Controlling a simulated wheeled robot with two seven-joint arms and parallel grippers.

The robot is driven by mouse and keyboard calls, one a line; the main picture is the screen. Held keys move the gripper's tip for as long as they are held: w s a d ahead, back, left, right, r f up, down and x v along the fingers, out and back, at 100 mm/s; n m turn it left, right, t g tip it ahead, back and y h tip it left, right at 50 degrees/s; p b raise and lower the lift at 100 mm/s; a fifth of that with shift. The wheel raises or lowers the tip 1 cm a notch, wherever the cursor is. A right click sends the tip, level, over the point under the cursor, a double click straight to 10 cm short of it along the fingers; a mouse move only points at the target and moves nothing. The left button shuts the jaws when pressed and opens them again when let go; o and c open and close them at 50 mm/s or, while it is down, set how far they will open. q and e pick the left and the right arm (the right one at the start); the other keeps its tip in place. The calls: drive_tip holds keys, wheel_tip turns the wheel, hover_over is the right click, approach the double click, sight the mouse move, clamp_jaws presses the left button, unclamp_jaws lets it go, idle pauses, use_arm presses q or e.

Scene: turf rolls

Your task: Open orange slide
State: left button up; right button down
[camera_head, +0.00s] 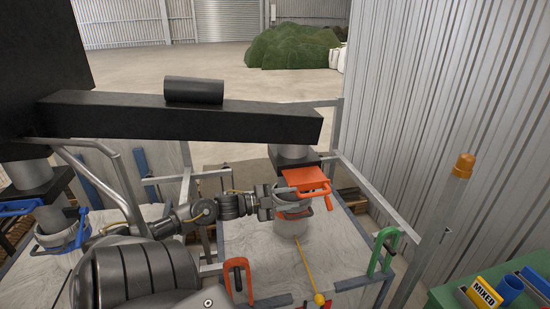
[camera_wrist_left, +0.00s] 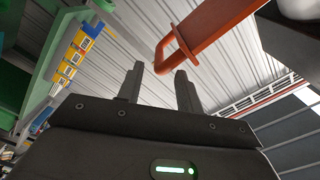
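The orange slide (camera_head: 305,178) is a flat plate at the outlet under the black beam, above a pale bag on the middle frame. My left gripper (camera_head: 284,199) reaches in from the left, just below and left of the slide. In the left wrist view, the slide (camera_wrist_left: 213,28) shows at the top with a loop-shaped handle (camera_wrist_left: 178,52) at its end. My left gripper (camera_wrist_left: 159,72) has its two fingers apart with nothing between them. The handle appears just beyond the fingertips; I cannot tell whether they touch. My right gripper is not in view.
A blue slide (camera_head: 20,208) sits at another outlet on the left. The black beam (camera_head: 180,117) spans above my arm. A green handle (camera_head: 384,250) and an orange handle (camera_head: 238,278) stand on the front frame. A corrugated wall (camera_head: 450,110) closes the right side.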

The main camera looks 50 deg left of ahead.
use_arm(q)
drive_tip(key=shift+b+v, duration=0.6)
drive_tip(key=shift+v, duration=2.05)
